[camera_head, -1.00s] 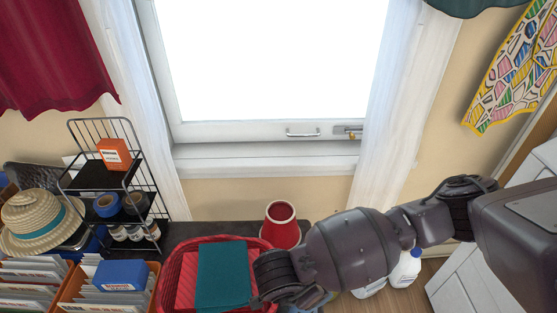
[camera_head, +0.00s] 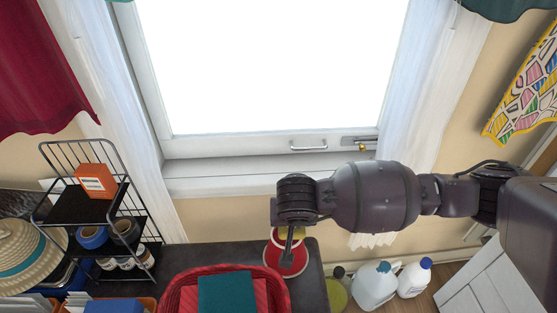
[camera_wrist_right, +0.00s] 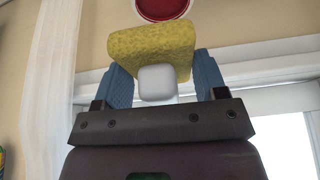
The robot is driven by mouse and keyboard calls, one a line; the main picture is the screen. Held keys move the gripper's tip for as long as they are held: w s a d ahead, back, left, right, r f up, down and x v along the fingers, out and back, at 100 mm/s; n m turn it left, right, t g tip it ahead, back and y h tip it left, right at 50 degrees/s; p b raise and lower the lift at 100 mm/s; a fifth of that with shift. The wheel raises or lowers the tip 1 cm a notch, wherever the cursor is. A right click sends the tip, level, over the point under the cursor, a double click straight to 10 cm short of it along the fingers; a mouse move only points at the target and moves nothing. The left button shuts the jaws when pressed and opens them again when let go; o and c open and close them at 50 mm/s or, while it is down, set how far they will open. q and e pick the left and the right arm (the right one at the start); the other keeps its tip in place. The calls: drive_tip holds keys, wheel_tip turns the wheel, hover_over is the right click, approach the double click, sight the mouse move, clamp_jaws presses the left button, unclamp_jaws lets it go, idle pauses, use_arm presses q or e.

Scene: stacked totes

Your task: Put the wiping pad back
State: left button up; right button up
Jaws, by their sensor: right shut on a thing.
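The wiping pad looks like a yellow sponge (camera_wrist_right: 155,45) with a white grip (camera_wrist_right: 157,83). In the right wrist view, my right gripper (camera_wrist_right: 160,84) has its blue fingers shut on the white grip, with the sponge out beyond the fingertips. In the head view, my right gripper (camera_head: 287,255) hangs in front of a red tapered container (camera_head: 296,262) and hides part of it. A little yellow of the sponge shows beside the gripper. A red round shape at the top of the wrist view lies apart from the sponge. My left gripper is not in view.
A red basket (camera_head: 172,297) with a teal folded cloth (camera_head: 226,294) stands left of the container on the dark counter (camera_head: 215,255). A black wire rack (camera_head: 80,205) is at the left. White jugs (camera_head: 375,287) stand at the right. The window sill is clear.

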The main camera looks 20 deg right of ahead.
drive_tip(key=shift+w+d+r+n, duration=0.1)
drive_tip(key=shift+w+n, duration=0.05)
drive_tip(key=shift+w, duration=0.25)
drive_tip(key=shift+w+d+r+n, duration=0.1)
drive_tip(key=shift+w+n, duration=0.05)
drive_tip(key=shift+w, duration=0.25)
drive_tip(key=b, duration=0.4)
approach(283, 167)
drive_tip(key=f, duration=0.3)
drive_tip(key=s+f, duration=0.1)
drive_tip(key=f, duration=0.1)
drive_tip(key=shift+s+f, duration=0.15)
drive_tip(key=shift+f, duration=0.25)
drive_tip(key=shift+w+r, duration=0.1)
drive_tip(key=shift+w, duration=0.15)
drive_tip(key=shift+w+d, duration=0.1)
drive_tip(key=shift+w, duration=0.1)
drive_tip(key=w, duration=0.1)
drive_tip(key=w+d+b, duration=0.1)
drive_tip(key=w, duration=0.1)
drive_tip(key=shift+w+f, duration=0.2)
drive_tip(key=shift+f, duration=0.25)
drive_tip(key=shift+r, duration=0.25)
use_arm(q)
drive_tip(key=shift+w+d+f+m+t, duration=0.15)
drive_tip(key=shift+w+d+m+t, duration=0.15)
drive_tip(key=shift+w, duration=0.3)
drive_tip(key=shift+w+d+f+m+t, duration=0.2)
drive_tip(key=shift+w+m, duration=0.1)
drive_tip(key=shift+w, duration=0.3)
